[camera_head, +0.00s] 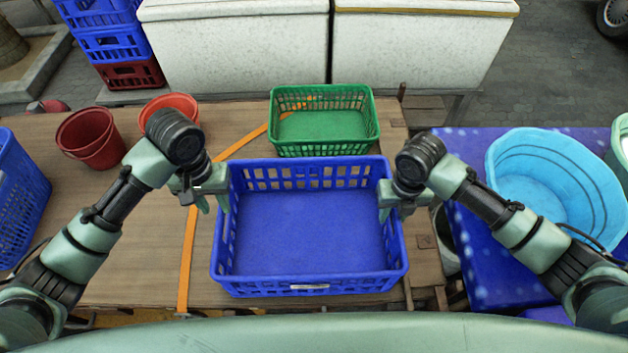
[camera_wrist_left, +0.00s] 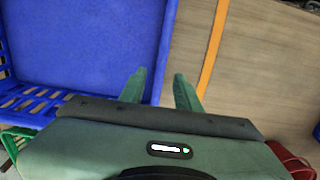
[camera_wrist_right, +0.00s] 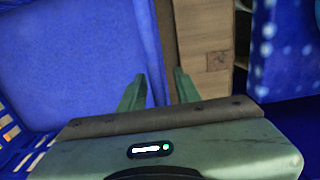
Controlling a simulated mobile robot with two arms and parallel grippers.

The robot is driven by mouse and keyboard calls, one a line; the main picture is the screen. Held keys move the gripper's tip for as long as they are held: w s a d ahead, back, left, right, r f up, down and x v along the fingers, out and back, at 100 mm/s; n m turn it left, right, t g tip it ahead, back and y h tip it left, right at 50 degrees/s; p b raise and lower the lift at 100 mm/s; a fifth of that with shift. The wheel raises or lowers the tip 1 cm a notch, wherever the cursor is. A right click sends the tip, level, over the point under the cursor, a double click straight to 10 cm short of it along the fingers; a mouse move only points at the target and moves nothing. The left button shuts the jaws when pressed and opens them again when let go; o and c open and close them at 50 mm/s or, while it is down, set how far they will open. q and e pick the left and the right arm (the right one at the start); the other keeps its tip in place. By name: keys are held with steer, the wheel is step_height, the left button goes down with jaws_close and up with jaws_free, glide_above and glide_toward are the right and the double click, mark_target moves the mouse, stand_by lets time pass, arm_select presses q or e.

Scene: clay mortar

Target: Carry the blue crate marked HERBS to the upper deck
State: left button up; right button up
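A blue crate (camera_head: 310,230) with slotted walls stands upright and empty on the wooden table. A small pale label (camera_head: 310,287) is on its near wall; its writing is too small to read. My left gripper (camera_head: 212,204) is at the crate's left wall, its fingers apart, one on each side of the wall; the left wrist view shows a gap (camera_wrist_left: 160,92) between them. My right gripper (camera_head: 393,212) straddles the right wall in the same way, fingers apart (camera_wrist_right: 158,90). Nothing in view is clearly marked as an upper deck.
A green basket (camera_head: 322,125) stands just behind the crate. Red pots (camera_head: 90,138) and another blue crate (camera_head: 18,200) are on the left. A light-blue tub (camera_head: 555,185) stands on a blue surface at right. White boxes (camera_head: 235,45) stand behind the table.

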step_height(320, 180, up, 12)
steer(key=shift+f, duration=0.1)
stand_by(0.8)
